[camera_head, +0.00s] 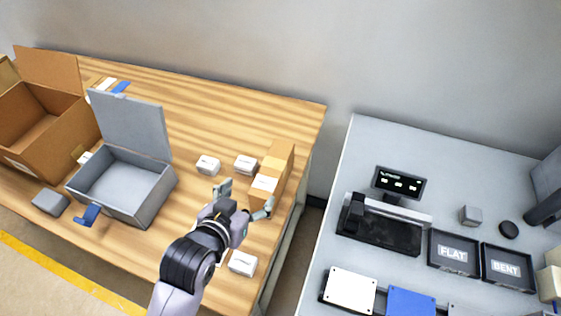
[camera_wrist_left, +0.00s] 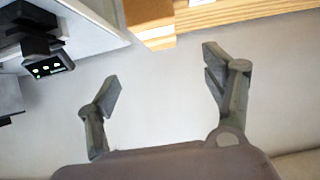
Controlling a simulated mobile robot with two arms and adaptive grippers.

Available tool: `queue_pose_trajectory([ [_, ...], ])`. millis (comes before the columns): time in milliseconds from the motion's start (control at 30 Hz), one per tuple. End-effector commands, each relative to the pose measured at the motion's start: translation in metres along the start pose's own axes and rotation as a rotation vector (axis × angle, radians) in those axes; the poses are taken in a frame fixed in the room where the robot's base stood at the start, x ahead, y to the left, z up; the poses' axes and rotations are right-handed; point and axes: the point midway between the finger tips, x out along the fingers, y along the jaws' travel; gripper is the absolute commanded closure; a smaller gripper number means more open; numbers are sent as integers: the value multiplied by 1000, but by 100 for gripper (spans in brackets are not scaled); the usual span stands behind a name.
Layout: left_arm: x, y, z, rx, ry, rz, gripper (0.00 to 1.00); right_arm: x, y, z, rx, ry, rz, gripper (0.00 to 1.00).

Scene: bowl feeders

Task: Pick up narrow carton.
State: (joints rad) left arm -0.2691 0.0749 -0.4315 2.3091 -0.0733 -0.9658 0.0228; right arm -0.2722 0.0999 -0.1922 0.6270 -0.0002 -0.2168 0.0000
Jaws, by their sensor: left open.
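The narrow carton (camera_head: 279,163) is a brown cardboard box with a white label, standing near the right end of the wooden table. Its brown side also shows at the top edge of the left wrist view (camera_wrist_left: 148,14). My left gripper (camera_head: 243,199) is open and empty, in front of the carton in the head view. In the left wrist view the spread fingers (camera_wrist_left: 160,78) have nothing between them, and the carton lies beyond them. The gripper partly overlaps the carton's lower front in the head view. My right gripper is not in view.
Small white boxes (camera_head: 245,165) lie left of the carton, another (camera_head: 242,263) nearer the front. A grey open case (camera_head: 150,200) and a large open cardboard box (camera_head: 60,150) stand left. A grey bench (camera_head: 450,155) with trays and a display is right, across a gap.

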Motion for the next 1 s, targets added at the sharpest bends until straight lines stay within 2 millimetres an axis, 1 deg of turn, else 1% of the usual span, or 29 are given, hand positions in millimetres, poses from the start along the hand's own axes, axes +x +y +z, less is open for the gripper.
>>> queue_pose_trajectory([
  [67,6,1,-1,1,3,1,25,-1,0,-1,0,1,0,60],
  [133,16,1,-2,1,4,1,25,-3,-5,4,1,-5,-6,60],
  [300,51,1,-3,1,3,1,25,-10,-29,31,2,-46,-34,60],
  [433,78,1,-3,1,3,1,25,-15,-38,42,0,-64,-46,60],
  [533,97,1,-3,1,4,1,25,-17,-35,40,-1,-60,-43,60],
  [600,108,1,-2,1,3,1,25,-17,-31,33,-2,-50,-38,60],
  [700,117,1,-2,1,3,1,25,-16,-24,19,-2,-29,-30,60],
  [800,122,1,-2,0,4,1,25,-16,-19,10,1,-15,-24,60],
  [867,124,1,-3,0,4,1,25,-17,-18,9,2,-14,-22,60],
  [1000,139,2,-4,0,3,1,25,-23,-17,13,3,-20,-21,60],
])
